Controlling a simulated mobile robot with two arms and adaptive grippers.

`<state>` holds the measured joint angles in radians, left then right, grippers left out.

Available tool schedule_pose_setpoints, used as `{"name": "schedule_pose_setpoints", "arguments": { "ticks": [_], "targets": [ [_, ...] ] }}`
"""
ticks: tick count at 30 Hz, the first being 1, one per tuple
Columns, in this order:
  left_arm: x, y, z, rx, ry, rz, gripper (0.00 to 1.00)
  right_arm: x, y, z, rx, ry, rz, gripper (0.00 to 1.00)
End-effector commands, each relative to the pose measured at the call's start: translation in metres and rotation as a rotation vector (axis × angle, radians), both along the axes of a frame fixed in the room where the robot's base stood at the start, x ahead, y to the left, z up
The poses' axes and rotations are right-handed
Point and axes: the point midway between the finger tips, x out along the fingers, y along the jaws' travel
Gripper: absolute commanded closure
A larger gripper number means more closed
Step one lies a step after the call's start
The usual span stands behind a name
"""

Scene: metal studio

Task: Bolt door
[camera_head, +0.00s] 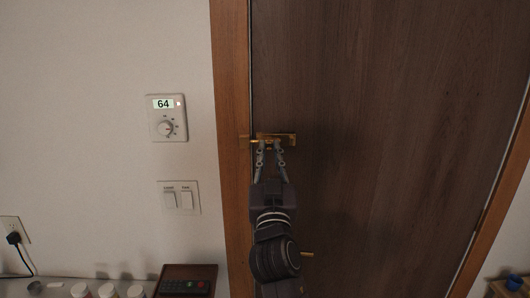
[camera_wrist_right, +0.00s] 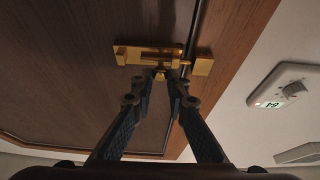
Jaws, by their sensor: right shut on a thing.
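The brown wooden door (camera_head: 380,120) stands in its frame. A brass bolt (camera_head: 288,136) is mounted near the door's left edge, and a brass keeper (camera_head: 244,138) sits on the frame beside it. In the right wrist view, the bolt (camera_wrist_right: 130,54) is on the left and the keeper (camera_wrist_right: 204,65) on the right. The bolt's rod shows between them across the door gap; how deep it sits in the keeper cannot be told. My right gripper (camera_head: 270,147) is shut on the bolt's small knob (camera_wrist_right: 159,75), with its fingertips at either side. My left gripper is out of view.
A thermostat (camera_head: 167,118) and light switch (camera_head: 179,197) are on the wall left of the door. A brass piece, likely the door handle (camera_head: 307,254), shows below beside my arm. A dark box (camera_head: 188,270) and several small containers stand at lower left.

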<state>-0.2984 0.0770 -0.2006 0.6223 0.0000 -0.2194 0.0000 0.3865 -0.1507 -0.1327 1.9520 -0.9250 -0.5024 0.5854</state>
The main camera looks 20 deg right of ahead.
Motion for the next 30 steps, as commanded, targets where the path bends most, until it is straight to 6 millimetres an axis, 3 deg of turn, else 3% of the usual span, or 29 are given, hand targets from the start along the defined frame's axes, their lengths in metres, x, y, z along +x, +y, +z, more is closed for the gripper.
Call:
{"name": "schedule_pose_setpoints", "arguments": {
  "ticks": [5, 8, 9, 14, 23, 30],
  "targets": [
    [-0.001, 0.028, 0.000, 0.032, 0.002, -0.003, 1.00, 0.001, 0.006, 0.001, -0.003, -0.003, 0.016, 1.00],
    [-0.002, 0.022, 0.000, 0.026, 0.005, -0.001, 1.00, 0.001, 0.006, 0.001, -0.004, -0.004, 0.017, 1.00],
    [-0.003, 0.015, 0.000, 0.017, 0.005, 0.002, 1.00, 0.001, 0.006, 0.001, -0.004, -0.004, 0.016, 0.85],
    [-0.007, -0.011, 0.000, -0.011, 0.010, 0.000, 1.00, 0.001, 0.005, 0.001, -0.003, -0.003, 0.013, 0.68],
    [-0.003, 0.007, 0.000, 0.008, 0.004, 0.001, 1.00, 0.000, 0.003, 0.003, -0.002, -0.004, 0.010, 0.68],
    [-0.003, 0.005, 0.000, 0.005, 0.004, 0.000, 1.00, 0.001, 0.005, 0.039, -0.002, -0.010, 0.012, 0.68]
  ]
}}
